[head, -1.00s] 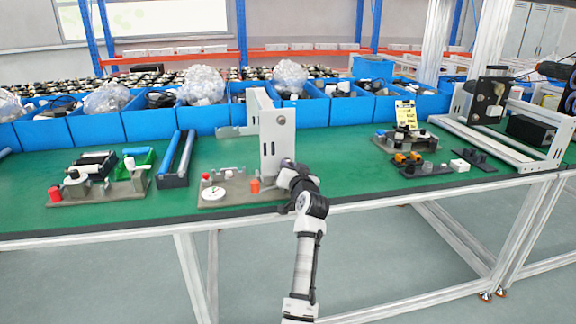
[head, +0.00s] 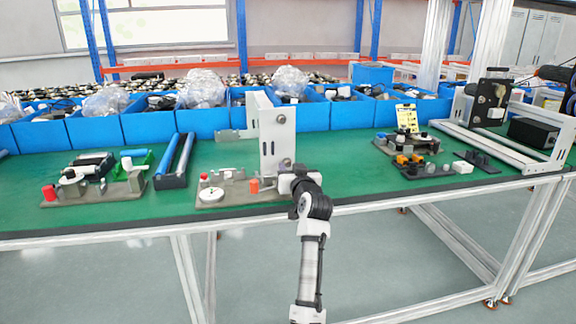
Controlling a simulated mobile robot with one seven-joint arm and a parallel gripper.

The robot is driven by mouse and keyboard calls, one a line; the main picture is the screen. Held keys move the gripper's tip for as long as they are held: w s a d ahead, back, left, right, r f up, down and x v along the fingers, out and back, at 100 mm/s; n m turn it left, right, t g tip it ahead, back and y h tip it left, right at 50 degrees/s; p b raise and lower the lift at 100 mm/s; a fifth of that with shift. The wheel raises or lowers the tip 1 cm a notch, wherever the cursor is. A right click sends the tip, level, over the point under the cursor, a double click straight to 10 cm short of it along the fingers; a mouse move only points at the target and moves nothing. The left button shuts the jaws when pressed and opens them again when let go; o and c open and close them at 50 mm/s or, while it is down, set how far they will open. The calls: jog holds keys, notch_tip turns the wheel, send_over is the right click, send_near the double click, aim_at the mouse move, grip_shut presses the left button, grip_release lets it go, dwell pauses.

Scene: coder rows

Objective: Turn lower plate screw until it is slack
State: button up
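An upright white metal plate (head: 278,132) stands on a grey base (head: 215,200) on the green worktop. Its face carries a round screw (head: 281,119) near the top and a lower plate screw (head: 286,164) near the bottom. My gripper (head: 290,181) is at the foot of the plate, just below and in front of the lower screw. The lower screw shows above my gripper; I cannot tell whether they touch. The fingers are too small and hidden by the wrist to tell open from shut.
An orange cylinder (head: 254,185) and a white round dial (head: 211,195) sit on the base left of my gripper. A blue-railed holder (head: 172,172) stands further left. Blue bins (head: 205,121) line the back. The green top (head: 340,170) right of my gripper is clear.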

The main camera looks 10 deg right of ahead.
jog(key=shift+s+d, duration=0.1)
jog(key=shift+s, duration=1.8)
